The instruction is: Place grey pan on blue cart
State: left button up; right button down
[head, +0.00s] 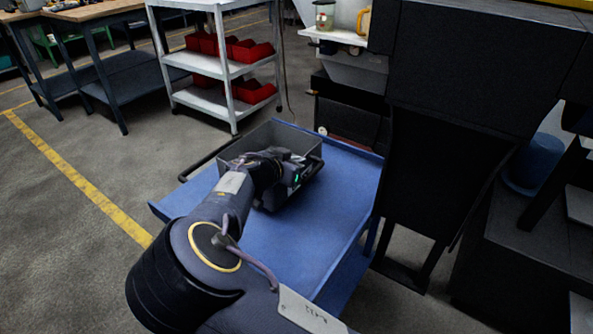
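The grey pan (290,139) is an open, rectangular container over the far part of the blue cart's top (315,235). It looks roughly level, but whether its base touches the cart is hidden. My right arm comes in from the bottom of the head view and reaches over the cart. My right gripper (296,178) is at the near side of the pan, overlapping its near wall. Its fingertips are hidden or too dark to make out, so its grip cannot be told. My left gripper is not in view.
A dark machine (470,70) stands close to the cart's right side. A white shelf cart (226,68) with several red bins stands behind. Workbenches (100,60) are at the far left. The near part of the cart top is bare. Open floor lies to the left.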

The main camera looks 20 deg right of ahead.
notch_tip(320, 180, down, 2)
jog(key=shift+f, duration=0.1)
jog(key=shift+f+b, duration=0.15)
jog(key=shift+b, duration=0.25)
jog(key=c, duration=1.6)
grip_release()
jog(key=shift+c, duration=0.2)
jog(key=shift+r+p, duration=0.25)
jog(key=shift+p, duration=0.05)
jog(key=shift+s+a+r, duration=0.15)
jog(key=shift+a, duration=0.1)
jog(key=p+v, duration=0.2)
jog(key=v, duration=0.9)
jog(key=shift+a, duration=0.2)
